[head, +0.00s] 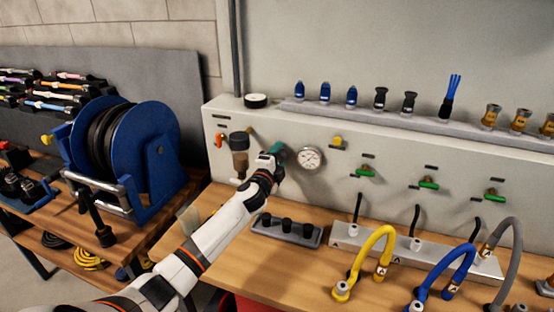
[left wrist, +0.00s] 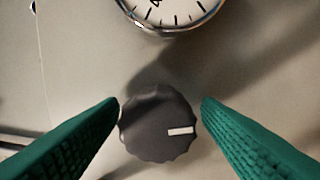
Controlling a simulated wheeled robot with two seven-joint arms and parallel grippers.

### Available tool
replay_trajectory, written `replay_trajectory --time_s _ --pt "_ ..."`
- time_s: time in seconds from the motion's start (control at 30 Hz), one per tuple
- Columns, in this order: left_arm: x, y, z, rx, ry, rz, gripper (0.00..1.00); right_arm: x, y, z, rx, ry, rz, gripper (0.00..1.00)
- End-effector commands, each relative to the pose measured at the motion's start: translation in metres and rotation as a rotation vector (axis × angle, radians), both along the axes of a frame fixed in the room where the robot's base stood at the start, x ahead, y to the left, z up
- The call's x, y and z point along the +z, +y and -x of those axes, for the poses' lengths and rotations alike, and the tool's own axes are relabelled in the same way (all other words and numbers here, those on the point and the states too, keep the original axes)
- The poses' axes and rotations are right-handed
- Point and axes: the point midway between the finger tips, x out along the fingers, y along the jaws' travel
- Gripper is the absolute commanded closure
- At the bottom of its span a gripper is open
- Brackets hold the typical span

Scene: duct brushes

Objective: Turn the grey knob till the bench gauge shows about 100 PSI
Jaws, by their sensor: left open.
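The grey knob (left wrist: 158,126) shows in the left wrist view, low on the panel, with a white mark pointing right. My left gripper (left wrist: 160,108) is open, its green fingers on either side of the knob; I cannot tell whether they touch it. In the head view my left gripper (head: 276,148) is at the panel and hides the knob. The bench gauge (head: 309,158) is a round white dial just right of the gripper. Its lower rim shows above the knob in the left wrist view (left wrist: 172,12); the needle reading cannot be made out. My right gripper is not in view.
Left of my gripper, a filter unit (head: 239,150) and an orange lever (head: 219,140) are on the panel. A yellow knob (head: 338,142) and several green valves (head: 366,172) are to the right. A dark rack (head: 287,230) and looped hoses (head: 375,255) stand on the bench below.

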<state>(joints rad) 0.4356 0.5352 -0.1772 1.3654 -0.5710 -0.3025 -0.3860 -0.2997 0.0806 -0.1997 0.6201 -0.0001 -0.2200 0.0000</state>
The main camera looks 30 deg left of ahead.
Motion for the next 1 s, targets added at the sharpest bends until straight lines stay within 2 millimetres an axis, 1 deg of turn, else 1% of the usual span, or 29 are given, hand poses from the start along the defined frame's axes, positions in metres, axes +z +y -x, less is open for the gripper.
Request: replay_trajectory --time_s 0.17,0.27,0.5,0.7,0.83,1.0 --pt "-0.001 -0.001 0.009 0.000 -0.001 -0.001 0.41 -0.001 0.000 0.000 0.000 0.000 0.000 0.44" --pt "-0.002 -0.005 0.022 -0.001 0.000 -0.001 0.41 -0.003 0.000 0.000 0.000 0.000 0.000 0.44" --pt "-0.005 -0.016 0.069 -0.002 0.001 -0.001 0.41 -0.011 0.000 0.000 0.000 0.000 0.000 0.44" --pt "-0.007 -0.024 0.101 -0.001 0.002 -0.001 0.41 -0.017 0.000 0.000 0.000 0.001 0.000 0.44" --pt "-0.006 -0.026 0.113 0.001 0.001 -0.001 0.41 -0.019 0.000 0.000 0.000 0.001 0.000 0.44" --pt "-0.005 -0.027 0.117 0.000 0.000 -0.001 0.41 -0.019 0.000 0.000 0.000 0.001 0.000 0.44"
